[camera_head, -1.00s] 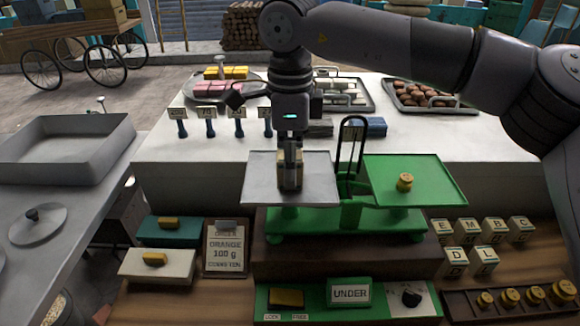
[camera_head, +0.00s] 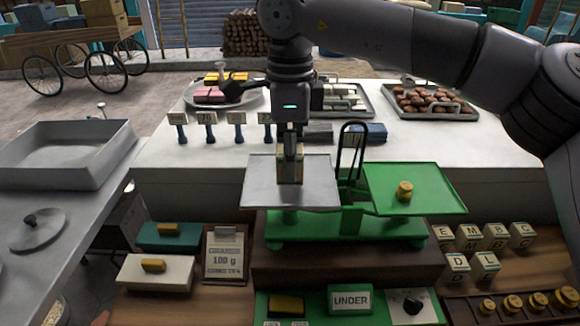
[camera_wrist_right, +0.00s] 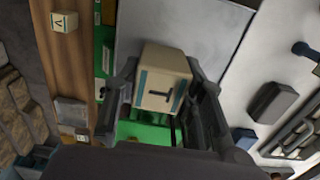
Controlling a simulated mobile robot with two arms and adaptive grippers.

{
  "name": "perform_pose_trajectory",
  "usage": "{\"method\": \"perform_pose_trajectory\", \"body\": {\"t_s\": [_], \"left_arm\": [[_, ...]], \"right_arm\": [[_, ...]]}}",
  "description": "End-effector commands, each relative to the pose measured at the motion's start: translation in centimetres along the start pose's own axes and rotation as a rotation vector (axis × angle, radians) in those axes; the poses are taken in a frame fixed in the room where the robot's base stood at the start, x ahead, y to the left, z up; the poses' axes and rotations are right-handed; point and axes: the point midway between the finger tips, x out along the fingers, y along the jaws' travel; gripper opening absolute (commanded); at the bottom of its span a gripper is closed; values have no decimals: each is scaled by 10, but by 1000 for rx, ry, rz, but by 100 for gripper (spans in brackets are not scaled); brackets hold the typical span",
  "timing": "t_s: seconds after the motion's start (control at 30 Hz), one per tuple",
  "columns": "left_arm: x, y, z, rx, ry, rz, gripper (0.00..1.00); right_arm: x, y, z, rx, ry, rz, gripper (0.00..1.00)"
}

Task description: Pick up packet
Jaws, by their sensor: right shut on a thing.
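The packet (camera_head: 290,166) is a small cream block with blue stripes. In the right wrist view, the packet (camera_wrist_right: 164,80) shows a dark letter, perhaps a T, on its face. My right gripper (camera_head: 290,150) points down and is shut on the packet, with its fingers on either side in the right wrist view (camera_wrist_right: 163,100). The packet is over the grey left pan (camera_head: 265,188) of the green balance scale (camera_head: 350,222); whether it clears the pan is hard to tell. A brass weight (camera_head: 404,191) stands on the green right pan (camera_head: 440,190). My left gripper is not in view.
Several lettered blocks (camera_head: 484,237) stand on the right of the wooden counter, behind a row of brass weights (camera_head: 512,302). An order card (camera_head: 226,256) reads 100 g. A sign (camera_head: 350,298) reads UNDER. A dark upright loop (camera_head: 352,160) rises beside the grey pan.

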Motion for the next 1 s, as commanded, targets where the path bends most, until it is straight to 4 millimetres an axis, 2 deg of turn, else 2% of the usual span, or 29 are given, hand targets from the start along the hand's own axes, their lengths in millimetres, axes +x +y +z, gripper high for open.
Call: {"method": "perform_pose_trajectory", "body": {"t_s": [0.17, 0.33, 0.5, 0.63, 0.8, 1.0], "left_arm": [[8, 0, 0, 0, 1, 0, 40], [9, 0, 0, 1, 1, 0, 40], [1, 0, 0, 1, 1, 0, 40], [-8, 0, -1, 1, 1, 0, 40], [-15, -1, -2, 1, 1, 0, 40], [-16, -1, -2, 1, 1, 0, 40]], "right_arm": [[-40, 0, 1, 1, -4, -5, 3], [-94, 0, 2, 1, -3, -4, 3], [-138, 0, 1, 1, -1, -3, 3], [-163, 0, 0, 2, 0, -2, 3], [-177, 0, 0, 0, 1, -1, 3], [-179, 0, 0, -1, 0, -1, 3]]}}
